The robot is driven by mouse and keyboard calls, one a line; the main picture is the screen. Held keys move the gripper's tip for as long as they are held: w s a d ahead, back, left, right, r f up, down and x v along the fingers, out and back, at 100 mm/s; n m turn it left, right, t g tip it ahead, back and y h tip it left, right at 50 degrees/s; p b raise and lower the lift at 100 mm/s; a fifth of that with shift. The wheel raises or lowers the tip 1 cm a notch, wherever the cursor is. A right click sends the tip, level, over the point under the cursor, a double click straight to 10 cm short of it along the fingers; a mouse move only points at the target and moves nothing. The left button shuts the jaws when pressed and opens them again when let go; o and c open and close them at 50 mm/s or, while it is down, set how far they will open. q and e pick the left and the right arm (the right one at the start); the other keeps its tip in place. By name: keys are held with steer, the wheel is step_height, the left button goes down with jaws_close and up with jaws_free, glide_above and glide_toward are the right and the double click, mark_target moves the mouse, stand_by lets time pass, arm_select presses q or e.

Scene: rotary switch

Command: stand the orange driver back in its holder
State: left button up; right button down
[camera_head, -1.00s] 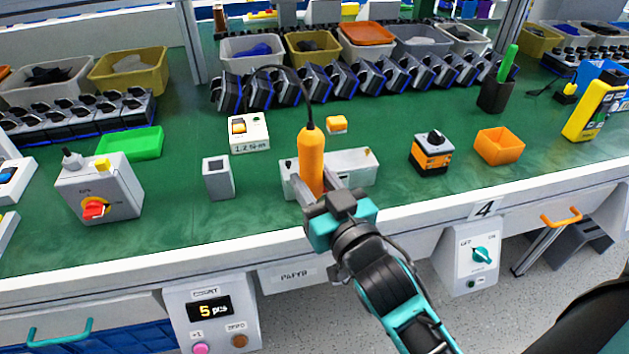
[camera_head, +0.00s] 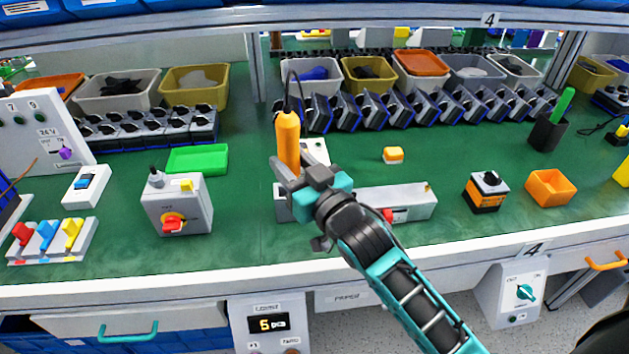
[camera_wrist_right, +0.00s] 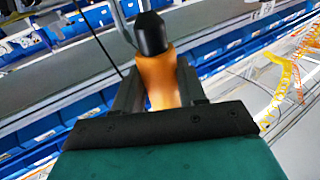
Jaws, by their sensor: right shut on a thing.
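The orange driver (camera_head: 288,138) stands nearly upright in the head view, with its black cable end at the top. My right gripper (camera_head: 284,170) is shut on it, around its lower part. In the right wrist view the orange body (camera_wrist_right: 158,78) shows between the two dark fingers, its black end pointing away. A grey box-shaped holder (camera_head: 282,206) shows partly, just below the gripper. The gripper hides the driver's lower end and the holder's top, so I cannot tell whether the driver is inside or above it. My left gripper is not in view.
A long grey fixture (camera_head: 408,203) lies right of the holder. A white box (camera_head: 316,150) stands behind the gripper. A grey switch box (camera_head: 178,208) is at the left, with a green tray (camera_head: 197,159) behind it. The green bench between switch box and holder is clear.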

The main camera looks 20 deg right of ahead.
steer(key=shift+n+y, duration=0.4)
steer(key=w+r+p, duration=0.2)
steer(key=w+r, duration=0.1)
steer(key=w, duration=0.1)
steer(key=shift+r, duration=0.4)
steer(key=shift+f+b, duration=0.95)
steer(key=shift+b, duration=0.05)
arm_select(q)
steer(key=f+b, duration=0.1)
steer(key=b, duration=0.1)
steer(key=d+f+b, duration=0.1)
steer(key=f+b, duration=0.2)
steer(key=b, duration=0.2)
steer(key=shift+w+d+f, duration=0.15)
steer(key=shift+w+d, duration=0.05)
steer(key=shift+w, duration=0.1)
arm_select(e)
step_height(320, 180, down, 8)
steer(key=shift+f, duration=0.2)
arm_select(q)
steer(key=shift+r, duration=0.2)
arm_select(e)
steer(key=shift+f, duration=0.2)
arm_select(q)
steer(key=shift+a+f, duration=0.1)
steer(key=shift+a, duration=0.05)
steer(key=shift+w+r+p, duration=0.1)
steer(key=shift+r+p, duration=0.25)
arm_select(e)
steer(key=shift+f, duration=0.1)
